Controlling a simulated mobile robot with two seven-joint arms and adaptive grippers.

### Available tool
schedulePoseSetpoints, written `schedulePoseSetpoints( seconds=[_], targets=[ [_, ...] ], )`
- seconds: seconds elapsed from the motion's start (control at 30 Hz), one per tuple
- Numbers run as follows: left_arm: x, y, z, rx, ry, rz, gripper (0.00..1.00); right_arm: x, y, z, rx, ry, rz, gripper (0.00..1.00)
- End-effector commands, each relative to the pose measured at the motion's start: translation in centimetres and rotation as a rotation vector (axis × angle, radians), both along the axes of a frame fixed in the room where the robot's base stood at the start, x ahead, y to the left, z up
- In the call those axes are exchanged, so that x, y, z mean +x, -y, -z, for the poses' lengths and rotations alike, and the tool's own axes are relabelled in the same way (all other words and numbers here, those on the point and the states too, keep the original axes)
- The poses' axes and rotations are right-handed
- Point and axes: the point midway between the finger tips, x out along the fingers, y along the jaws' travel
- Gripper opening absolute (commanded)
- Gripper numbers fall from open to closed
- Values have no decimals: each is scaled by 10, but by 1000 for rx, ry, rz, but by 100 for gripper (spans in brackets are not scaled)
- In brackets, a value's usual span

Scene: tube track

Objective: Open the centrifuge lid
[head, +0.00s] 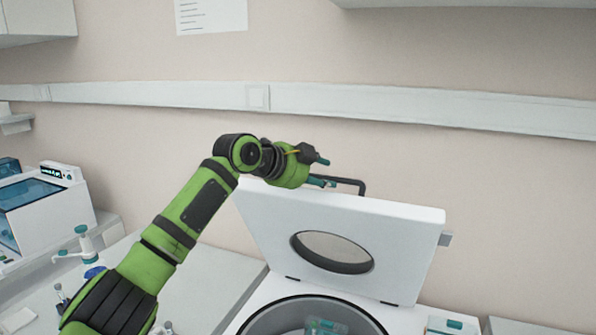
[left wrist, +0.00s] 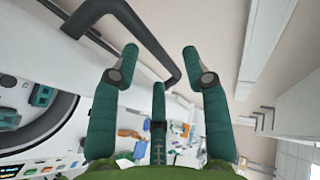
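The centrifuge lid (head: 400,235) is white with a round dark-rimmed window. It stands raised and tilted back above the centrifuge's round bowl (head: 262,320), whose opening shows at the bottom. A black lid handle (head: 350,183) sits at the lid's top edge; it also crosses the left wrist view (left wrist: 132,24). My left gripper (head: 323,172) is at the handle, near the lid's upper left. In the left wrist view its green fingers (left wrist: 163,62) are spread, with the handle's end by the fingertips. I cannot tell whether they touch. My right gripper is not in view.
A white device with a blue-tinted cover (head: 38,200) stands on the counter at the left. A pipette stand (head: 85,245) is in front of it. The wall with a pale rail (head: 400,105) is behind the lid. Counter (head: 215,280) left of the centrifuge is clear.

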Motion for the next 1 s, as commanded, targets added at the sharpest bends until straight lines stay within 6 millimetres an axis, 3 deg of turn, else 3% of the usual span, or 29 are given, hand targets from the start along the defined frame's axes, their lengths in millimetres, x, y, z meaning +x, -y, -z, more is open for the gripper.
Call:
schedulePoseSetpoints(
  seconds=[0.4,1.0],
  targets=[
    [-43,-41,-25,7,-4,-1,46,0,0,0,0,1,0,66],
    [-48,-45,-28,8,-5,0,46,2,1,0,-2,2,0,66]
  ],
)
